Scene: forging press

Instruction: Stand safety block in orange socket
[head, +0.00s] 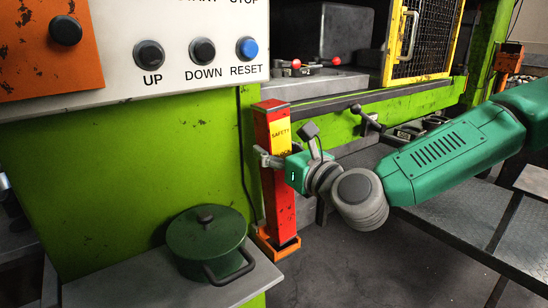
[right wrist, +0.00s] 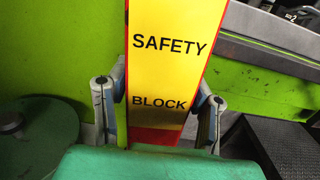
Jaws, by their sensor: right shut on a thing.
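The safety block (head: 277,195) is a tall red post with a yellow label, close to upright with a slight lean in the head view. Its label fills the middle of the right wrist view (right wrist: 168,65). The orange socket (head: 268,252) is low beside the green press frame. My right gripper (head: 272,160) is shut on the block at label height, one finger on each side in the right wrist view (right wrist: 160,105). My left gripper does not show.
A dark green lidded pot (head: 206,240) stands on a grey shelf (head: 120,288) left of the socket. The control panel (head: 185,50) is above. A lever with a black knob (head: 368,119) is right of the block. A dark tread-plate platform (head: 470,225) lies at right.

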